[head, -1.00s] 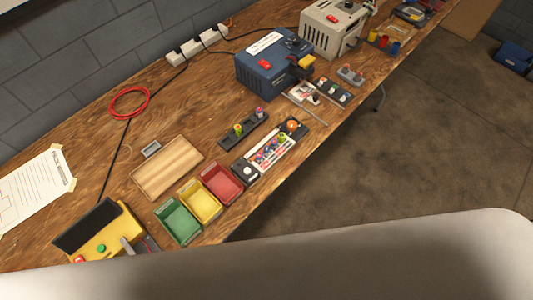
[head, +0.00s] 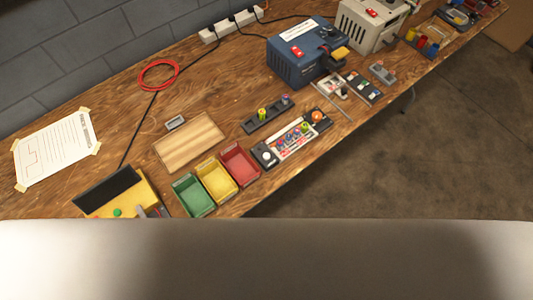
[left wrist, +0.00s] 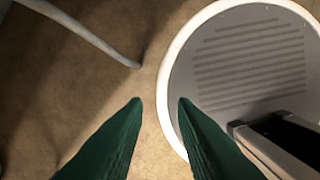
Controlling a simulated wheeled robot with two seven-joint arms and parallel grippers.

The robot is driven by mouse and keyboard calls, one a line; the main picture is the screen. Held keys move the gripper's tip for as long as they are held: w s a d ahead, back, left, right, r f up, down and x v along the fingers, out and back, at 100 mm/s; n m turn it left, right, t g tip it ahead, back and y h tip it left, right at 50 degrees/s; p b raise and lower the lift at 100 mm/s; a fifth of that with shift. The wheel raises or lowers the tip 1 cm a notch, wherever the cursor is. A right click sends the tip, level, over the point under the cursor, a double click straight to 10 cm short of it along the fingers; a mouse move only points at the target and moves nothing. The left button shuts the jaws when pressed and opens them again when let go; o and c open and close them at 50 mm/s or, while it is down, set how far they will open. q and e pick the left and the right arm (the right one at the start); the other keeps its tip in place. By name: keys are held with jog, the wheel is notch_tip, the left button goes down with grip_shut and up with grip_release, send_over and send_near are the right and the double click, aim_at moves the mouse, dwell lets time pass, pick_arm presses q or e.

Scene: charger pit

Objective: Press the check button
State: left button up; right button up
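I cannot tell which button is the check button. A yellow device (head: 140,195) with a dark sloped top stands at the table's lower left. A green button (head: 117,213) on it shows just above the pale shape that hides its lower part. Farther right, a control strip (head: 292,142) carries a round white button (head: 268,156) at its left end and an orange round part (head: 316,116) at its right end. My left gripper (left wrist: 160,103) has two green fingers apart, with nothing between them, above the floor. My right gripper is in neither view.
Green, yellow and red bins (head: 238,165) stand along the front edge. A wooden board (head: 190,142) lies behind them. A blue machine (head: 300,62) and a beige machine (head: 368,30) stand at the back. A taped paper (head: 55,147) lies left.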

pick_arm(q)
grip_shut()
jog(key=shift+a, duration=0.1)
dwell(1.3)
